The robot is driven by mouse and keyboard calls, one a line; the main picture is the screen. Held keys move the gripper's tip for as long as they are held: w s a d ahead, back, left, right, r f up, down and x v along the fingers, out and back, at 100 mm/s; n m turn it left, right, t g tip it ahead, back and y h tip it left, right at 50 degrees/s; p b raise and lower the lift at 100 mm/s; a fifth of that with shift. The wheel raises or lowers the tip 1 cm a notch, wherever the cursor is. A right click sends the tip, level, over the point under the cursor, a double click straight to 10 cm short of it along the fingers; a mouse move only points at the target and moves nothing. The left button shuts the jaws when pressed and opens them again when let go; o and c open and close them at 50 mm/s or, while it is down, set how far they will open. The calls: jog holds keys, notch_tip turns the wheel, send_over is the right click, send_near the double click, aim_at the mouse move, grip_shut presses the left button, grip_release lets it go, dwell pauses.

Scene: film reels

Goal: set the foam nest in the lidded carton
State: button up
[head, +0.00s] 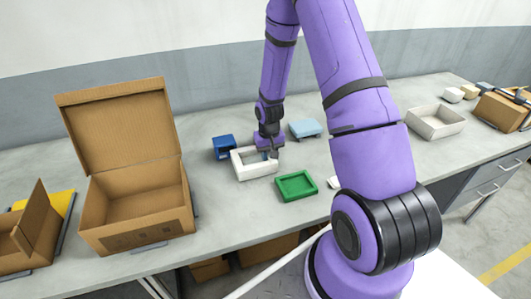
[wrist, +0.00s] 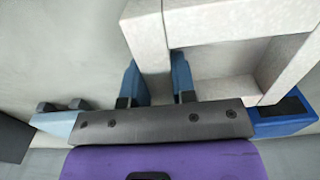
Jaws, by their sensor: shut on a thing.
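The foam nest (head: 241,172) is a white, open rectangular frame on the grey bench, near the middle of the head view. It also shows in the wrist view (wrist: 225,22). My gripper (head: 268,155) is at its far right part, with the fingers pointing down. In the wrist view my gripper (wrist: 158,80) has its two blue fingers on either side of one white wall, shut on it. The lidded carton (head: 140,200) is a brown cardboard box at the left of the head view, with its lid (head: 120,125) raised and its inside looking empty.
A blue box (head: 223,147), a light blue item (head: 305,128) and a green tray (head: 296,186) lie close around the nest. Another whitish tray (head: 436,122) stands farther right. A smaller open carton (head: 22,240) is at the far left. Bench between the lidded carton and nest is clear.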

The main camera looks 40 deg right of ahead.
jog(key=shift+f, duration=0.2)
jog(key=o, duration=0.9)
jog(key=s+a+r+t, duration=0.1)
jog(key=a+r, duration=0.1)
jog(key=r, duration=1)
jog(key=s+a+r, duration=0.1)
jog(key=s+r, duration=0.1)
jog(key=r, duration=0.9)
jog(key=s+a+r+n+t, duration=0.1)
jog(key=s+a+r, duration=0.3)
jog(key=s+r, duration=0.5)
jog(key=s+a+r+n+t, duration=0.2)
jog(key=s+a+r, duration=0.3)
jog(key=s+r, duration=0.5)
jog(key=s+t, duration=0.1)
jog(key=s, duration=0.2)
jog(key=shift+a+r, duration=0.25)
jog(key=shift+r, duration=0.05)
jog(key=shift+o, duration=0.5)
jog(key=shift+s, duration=0.3)
